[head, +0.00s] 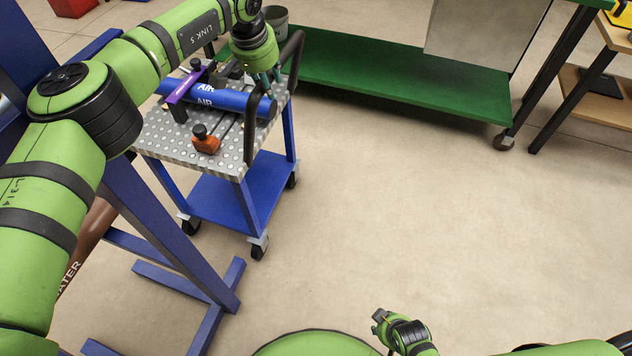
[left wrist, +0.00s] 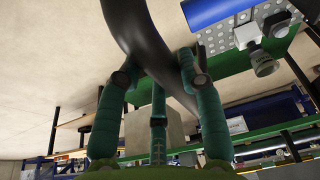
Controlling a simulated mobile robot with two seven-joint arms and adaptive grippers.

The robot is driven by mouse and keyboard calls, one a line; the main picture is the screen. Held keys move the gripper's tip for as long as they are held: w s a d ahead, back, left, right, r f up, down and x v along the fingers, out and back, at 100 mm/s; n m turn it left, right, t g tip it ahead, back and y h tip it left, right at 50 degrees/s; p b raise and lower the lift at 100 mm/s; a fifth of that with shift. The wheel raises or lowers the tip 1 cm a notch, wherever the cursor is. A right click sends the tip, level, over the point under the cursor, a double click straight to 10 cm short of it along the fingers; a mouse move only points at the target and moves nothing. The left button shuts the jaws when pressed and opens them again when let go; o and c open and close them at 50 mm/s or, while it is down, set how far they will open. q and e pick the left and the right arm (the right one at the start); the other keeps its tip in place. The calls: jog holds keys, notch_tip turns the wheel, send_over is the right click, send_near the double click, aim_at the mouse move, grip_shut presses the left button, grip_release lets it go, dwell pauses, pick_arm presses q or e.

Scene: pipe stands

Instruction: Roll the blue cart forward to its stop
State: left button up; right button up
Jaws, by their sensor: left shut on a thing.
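The blue cart (head: 238,203) stands upright on its casters at the upper left of the head view, with a perforated metal top. Its black curved handle (head: 297,52) rises at the top's right side. My left gripper (head: 272,80) is at this handle. In the left wrist view the black handle (left wrist: 146,42) passes between the fingers of my left gripper (left wrist: 160,68), which is shut on it. A blue AIR pipe (head: 225,101) lies on the cart. My right gripper (head: 380,318) is small at the bottom of the head view, away from the cart; its jaws are unclear.
Beside the cart at left is a blue stand (head: 180,233) with a brown pipe (head: 90,236). A long green shelf (head: 400,88) on casters lies behind and right. An orange clamp (head: 206,142) sits on the cart top. The floor right of the cart is open. The cart's stop is not identifiable.

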pick_arm(q)
jog(key=shift+w+a+r, duration=0.2)
jog(key=shift+w+a+f, duration=0.1)
jog(key=shift+w+a, duration=0.05)
jog(key=shift+a, duration=0.1)
jog(key=shift+w+a+b, duration=0.2)
jog(key=shift+a+b, duration=0.15)
jog(key=shift+a, duration=0.1)
jog(key=shift+w+a+b, duration=0.2)
jog(key=shift+a+b, duration=0.15)
jog(key=shift+a, duration=0.1)
jog(key=shift+d, duration=0.1)
jog(key=o, duration=1.7)
jog(key=shift+s, duration=0.1)
